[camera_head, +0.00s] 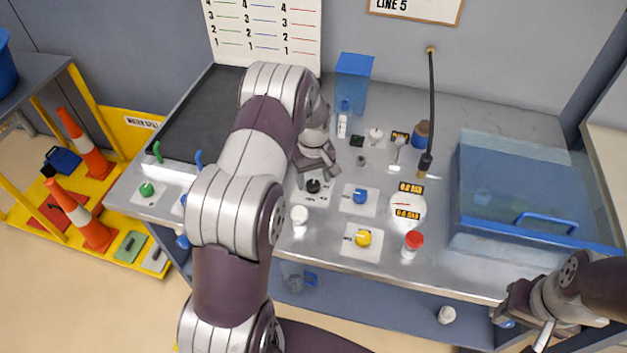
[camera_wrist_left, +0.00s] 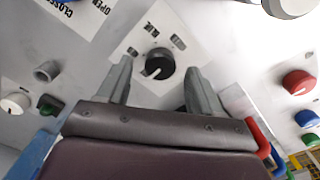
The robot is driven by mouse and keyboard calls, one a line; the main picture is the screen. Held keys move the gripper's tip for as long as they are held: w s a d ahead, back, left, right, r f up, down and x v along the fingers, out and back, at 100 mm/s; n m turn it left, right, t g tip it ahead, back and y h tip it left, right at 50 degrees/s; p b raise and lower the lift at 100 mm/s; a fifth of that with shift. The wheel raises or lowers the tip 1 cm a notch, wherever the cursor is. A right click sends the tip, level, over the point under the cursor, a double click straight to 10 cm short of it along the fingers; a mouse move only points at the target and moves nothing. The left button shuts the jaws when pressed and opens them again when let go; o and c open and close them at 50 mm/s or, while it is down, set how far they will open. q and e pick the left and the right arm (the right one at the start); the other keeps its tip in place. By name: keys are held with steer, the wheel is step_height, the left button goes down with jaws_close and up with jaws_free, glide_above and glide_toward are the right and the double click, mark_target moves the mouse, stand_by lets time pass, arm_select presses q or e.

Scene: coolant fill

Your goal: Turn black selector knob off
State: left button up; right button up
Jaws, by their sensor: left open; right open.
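The black selector knob (camera_head: 313,186) sits on a white plate on the metal bench, just below my left gripper in the head view. In the left wrist view the black knob (camera_wrist_left: 158,64) has a white pointer line and shows ahead of and between the fingertips. My left gripper (camera_head: 318,168) is open, with its fingers (camera_wrist_left: 160,85) to either side of the knob in the picture and nothing between them. Whether they touch the plate cannot be told. My right gripper (camera_head: 520,308) is at the bench's front right edge, away from the knob; its fingers are partly hidden.
A blue transparent box (camera_head: 520,195) fills the bench's right.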

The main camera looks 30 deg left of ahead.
mark_target(314, 183)
arm_select(q)
step_height(314, 183, up, 11)
steer(key=b, duration=0.1)
steer(key=shift+r+b, duration=0.15)
steer(key=shift+b, duration=0.15)
steer(key=shift+s+d, duration=0.1)
steer(key=s+d+m, duration=0.5)
steer(key=s+d, duration=0.1)
steer(key=s, duration=0.3)
steer(key=s+d+m+t, duration=0.1)
steer(key=s+d+m, duration=0.3)
steer(key=s, duration=0.6)
steer(key=shift+s+d+m, duration=0.3)
steer(key=shift+d+m, duration=0.1)
steer(key=shift+d, duration=0.45)
steer(key=shift+s, duration=0.1)
